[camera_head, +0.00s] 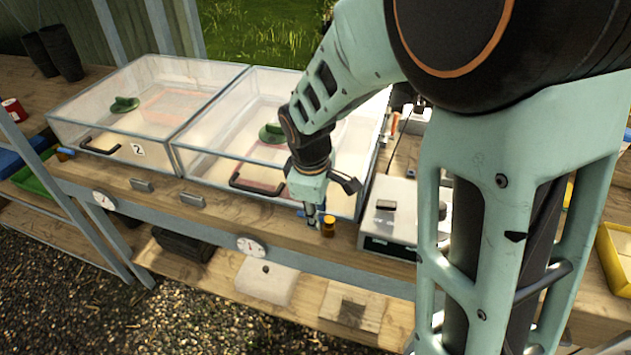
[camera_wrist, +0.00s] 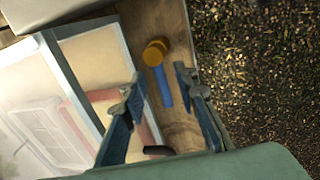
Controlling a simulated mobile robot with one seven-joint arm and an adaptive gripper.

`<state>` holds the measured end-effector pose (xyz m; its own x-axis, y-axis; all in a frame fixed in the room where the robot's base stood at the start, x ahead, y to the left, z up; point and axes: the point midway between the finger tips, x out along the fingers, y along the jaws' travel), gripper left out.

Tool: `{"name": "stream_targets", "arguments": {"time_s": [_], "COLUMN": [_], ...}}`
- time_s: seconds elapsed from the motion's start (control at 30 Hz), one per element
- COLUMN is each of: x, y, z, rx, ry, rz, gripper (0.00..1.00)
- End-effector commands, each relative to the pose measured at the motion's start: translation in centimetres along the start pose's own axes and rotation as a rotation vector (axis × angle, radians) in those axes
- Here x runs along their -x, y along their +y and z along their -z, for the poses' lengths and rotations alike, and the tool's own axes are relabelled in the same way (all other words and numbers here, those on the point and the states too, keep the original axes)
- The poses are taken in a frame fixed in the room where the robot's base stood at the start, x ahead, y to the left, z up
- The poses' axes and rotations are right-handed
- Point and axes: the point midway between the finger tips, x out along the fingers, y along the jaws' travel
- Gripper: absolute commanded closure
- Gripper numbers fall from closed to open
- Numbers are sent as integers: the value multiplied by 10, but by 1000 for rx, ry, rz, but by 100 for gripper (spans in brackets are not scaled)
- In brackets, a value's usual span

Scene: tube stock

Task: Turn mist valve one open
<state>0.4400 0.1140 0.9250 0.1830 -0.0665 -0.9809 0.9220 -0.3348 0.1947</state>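A brass-coloured mist valve (camera_head: 328,226) stands on the wooden bench edge in front of the right-hand clear case. In the wrist view its round brass body (camera_wrist: 154,52) shows with a blue lever (camera_wrist: 163,86) running from it toward my gripper. My gripper (camera_head: 312,216) points down just left of the valve. In the wrist view my gripper (camera_wrist: 158,79) is open, with one finger on each side of the blue lever and gaps visible between. I cannot tell how far the fingers are above the bench. A second brass valve (camera_head: 65,154) sits by the left-hand case.
The clear case marked 2 (camera_head: 138,150) and the right-hand case (camera_head: 215,160) have black front handles; the right one's handle (camera_head: 250,184) is close to my gripper. A white box (camera_head: 388,225) stands right of the valve. Round dials (camera_head: 251,246) are on the bench front.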

Motion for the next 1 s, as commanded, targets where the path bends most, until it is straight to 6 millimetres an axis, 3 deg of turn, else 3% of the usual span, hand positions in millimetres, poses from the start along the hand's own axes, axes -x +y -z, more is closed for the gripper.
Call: {"name": "stream_targets", "arguments": {"time_s": [0.3, 0.57, 1.0], "x": [-3, -3, -2], "y": [0, 0, 0], "z": [0, 0, 0], "rx": [0, 0, 0], "ry": [0, 0, 0], "rz": [-1, 0, 0], "gripper": [73, 100, 100]}}
